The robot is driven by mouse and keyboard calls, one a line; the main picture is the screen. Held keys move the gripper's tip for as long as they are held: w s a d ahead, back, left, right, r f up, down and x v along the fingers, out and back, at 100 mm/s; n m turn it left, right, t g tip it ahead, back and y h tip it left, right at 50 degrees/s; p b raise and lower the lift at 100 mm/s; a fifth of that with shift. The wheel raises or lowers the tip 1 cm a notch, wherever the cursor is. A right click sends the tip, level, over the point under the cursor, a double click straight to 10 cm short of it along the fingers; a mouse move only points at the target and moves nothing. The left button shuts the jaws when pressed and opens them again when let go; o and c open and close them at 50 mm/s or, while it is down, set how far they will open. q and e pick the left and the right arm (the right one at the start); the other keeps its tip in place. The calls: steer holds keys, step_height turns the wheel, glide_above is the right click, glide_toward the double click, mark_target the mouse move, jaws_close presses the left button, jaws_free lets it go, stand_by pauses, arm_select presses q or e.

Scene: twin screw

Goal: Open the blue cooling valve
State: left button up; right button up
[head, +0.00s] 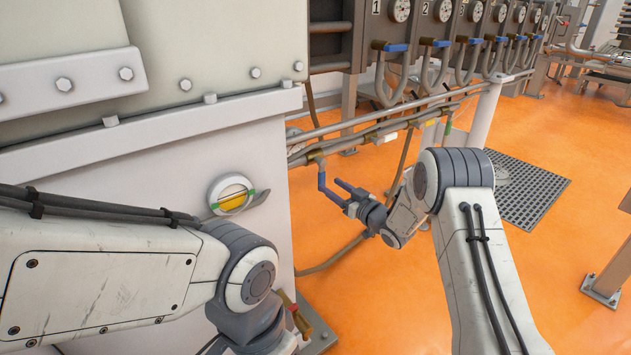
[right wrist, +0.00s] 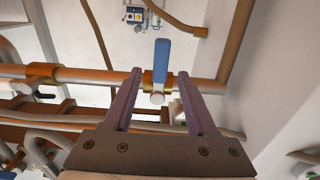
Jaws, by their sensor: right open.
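The blue valve handle (head: 321,180) hangs down from a brass valve body (head: 317,157) on the pipe beside the grey machine. In the right wrist view the blue handle (right wrist: 162,62) stands lengthwise between the finger lines, with its brass body (right wrist: 152,83) on the copper pipe. My right gripper (head: 334,190) is open, its two fingers pointing at the handle from the right. In the wrist view the right gripper (right wrist: 163,78) has a gap on both sides of the handle; contact is not visible. My left arm comes in at lower left; its gripper is out of view.
A row of gauges (head: 401,10) with other blue-handled valves (head: 396,47) stands at the back. Pipes (head: 375,130) run from it to the machine (head: 150,160). A floor grate (head: 530,188) lies at right. The orange floor is mostly clear.

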steer(key=b+x, duration=0.2)
steer(key=x, duration=0.6)
steer(key=shift+w+a, duration=0.2)
jaws_close()
stand_by(1.1)
